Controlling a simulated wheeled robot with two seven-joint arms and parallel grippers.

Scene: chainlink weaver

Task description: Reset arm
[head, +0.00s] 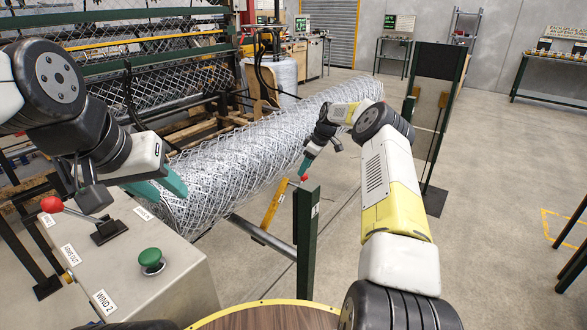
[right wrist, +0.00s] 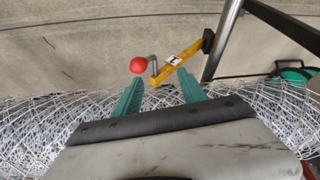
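A yellow arm (head: 273,205) with a red knob (head: 304,178) sits beside the mesh roll, near a dark green post. In the right wrist view the yellow arm (right wrist: 178,64) carries a "1" label, and its red knob (right wrist: 138,65) is just beyond my fingertips. My right gripper (head: 303,168) is just above the red knob. In the right wrist view my right gripper (right wrist: 159,82) has its teal fingers apart, with nothing held between them. My left gripper (head: 162,188) is over the control box's back edge, teal fingers apart and seemingly empty.
A control box (head: 170,285) at lower left has a red-knobbed lever (head: 52,204), a green button (head: 151,258) and labels. The chainlink roll (head: 235,155) runs diagonally behind. The green post (head: 307,240) stands in front of the roll. Open floor (head: 490,240) lies right.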

